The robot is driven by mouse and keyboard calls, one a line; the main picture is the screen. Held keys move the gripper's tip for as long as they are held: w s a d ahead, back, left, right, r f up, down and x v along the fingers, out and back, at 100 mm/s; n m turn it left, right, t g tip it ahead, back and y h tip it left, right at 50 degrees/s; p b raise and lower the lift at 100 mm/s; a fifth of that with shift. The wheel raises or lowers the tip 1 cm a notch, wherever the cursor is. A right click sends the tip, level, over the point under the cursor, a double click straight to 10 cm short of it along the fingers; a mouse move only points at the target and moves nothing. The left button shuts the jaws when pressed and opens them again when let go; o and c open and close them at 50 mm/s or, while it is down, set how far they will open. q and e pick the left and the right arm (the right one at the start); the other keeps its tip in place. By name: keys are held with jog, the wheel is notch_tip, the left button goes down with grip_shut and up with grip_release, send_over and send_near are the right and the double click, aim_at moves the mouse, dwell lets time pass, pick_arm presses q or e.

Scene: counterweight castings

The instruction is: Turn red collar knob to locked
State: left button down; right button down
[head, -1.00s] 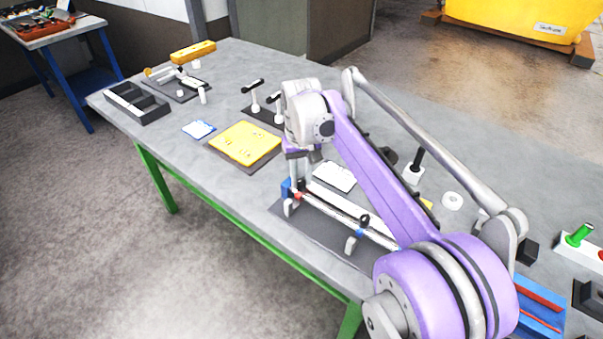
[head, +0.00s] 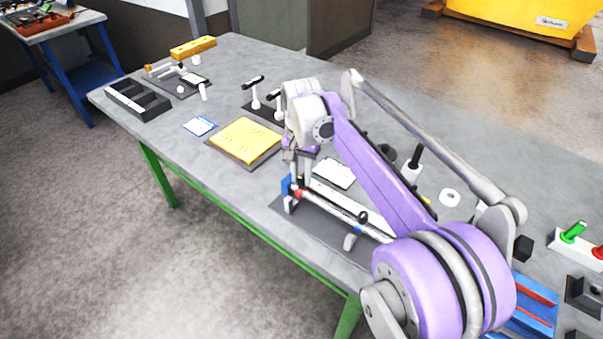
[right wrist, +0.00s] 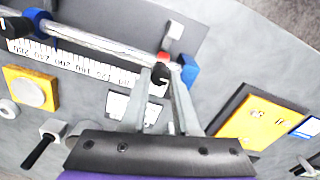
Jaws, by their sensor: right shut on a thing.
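A bright rod (head: 335,206) runs above a dark base plate, with a white scale strip beside it. The red collar (head: 298,193) sits on the rod near the blue end block (head: 286,186); it also shows in the right wrist view (right wrist: 163,57). My right gripper (head: 299,182) points down over the red collar. In the right wrist view its fingers (right wrist: 168,72) are closed around a dark knob (right wrist: 154,110) by the red collar, mostly hidden between them. The knob's angle cannot be told. My left gripper is not in view.
A blue collar (head: 357,230) with a black knob (head: 363,216) sits farther along the rod. A yellow plate (head: 246,139) and a white card (head: 334,173) lie near the fixture. A black-handled part (head: 413,163) stands behind my right arm. Bare table lies along the front left edge.

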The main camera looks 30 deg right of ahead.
aim_at(302, 179)
jog(key=shift+r, duration=0.1)
dwell(0.3)
jog(key=c, duration=0.7)
grip_release()
jog(key=shift+o, duration=0.2)
notch_tip(302, 179, up, 11)
jog(key=p, duration=0.1)
jog(key=shift+f, duration=0.2)
